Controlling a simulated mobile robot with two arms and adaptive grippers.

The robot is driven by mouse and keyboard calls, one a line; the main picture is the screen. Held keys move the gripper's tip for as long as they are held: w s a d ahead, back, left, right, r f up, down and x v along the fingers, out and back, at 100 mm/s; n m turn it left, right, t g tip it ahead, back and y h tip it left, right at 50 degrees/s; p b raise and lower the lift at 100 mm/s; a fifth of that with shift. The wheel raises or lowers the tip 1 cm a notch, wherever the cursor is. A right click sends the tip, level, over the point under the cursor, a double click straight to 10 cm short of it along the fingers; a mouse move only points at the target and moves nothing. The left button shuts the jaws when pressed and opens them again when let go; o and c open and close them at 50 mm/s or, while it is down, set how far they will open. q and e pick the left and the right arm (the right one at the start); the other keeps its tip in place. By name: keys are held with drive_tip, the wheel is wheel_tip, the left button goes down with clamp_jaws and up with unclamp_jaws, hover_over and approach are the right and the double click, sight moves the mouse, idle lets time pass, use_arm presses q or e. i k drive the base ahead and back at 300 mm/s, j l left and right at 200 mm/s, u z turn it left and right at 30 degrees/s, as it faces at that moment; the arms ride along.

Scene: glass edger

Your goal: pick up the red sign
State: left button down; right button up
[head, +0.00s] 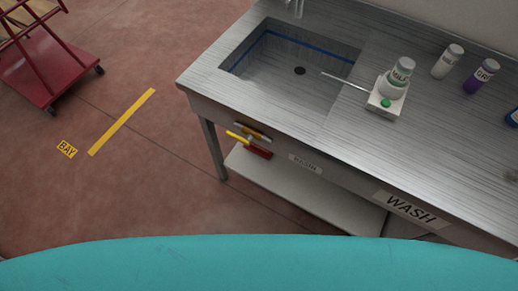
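I see no thing that I can clearly make out as a red sign. A small red piece (259,152) shows below the front edge of the sink counter, beside a yellow handle (238,137). It is too small to tell what it is. Neither of my grippers is in view.
A steel counter (335,130) with a sink basin (285,72) runs across the right. On it are a white dispenser (385,100), a white bottle (446,62) and a purple bottle (480,76). A red cart (50,70) stands at left. The floor between is clear.

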sight(258, 150)
drive_tip(key=z, duration=0.75)
drive_tip(key=i+j+z, duration=0.1)
drive_tip(key=j+z, duration=0.25)
drive_tip(key=z, duration=0.15)
drive_tip(key=j+z, duration=0.8)
drive_tip(key=z, duration=0.2)
drive_tip(key=k+j+z, duration=0.15)
drive_tip(key=j+z, duration=0.2)
drive_tip(key=z, duration=0.15)
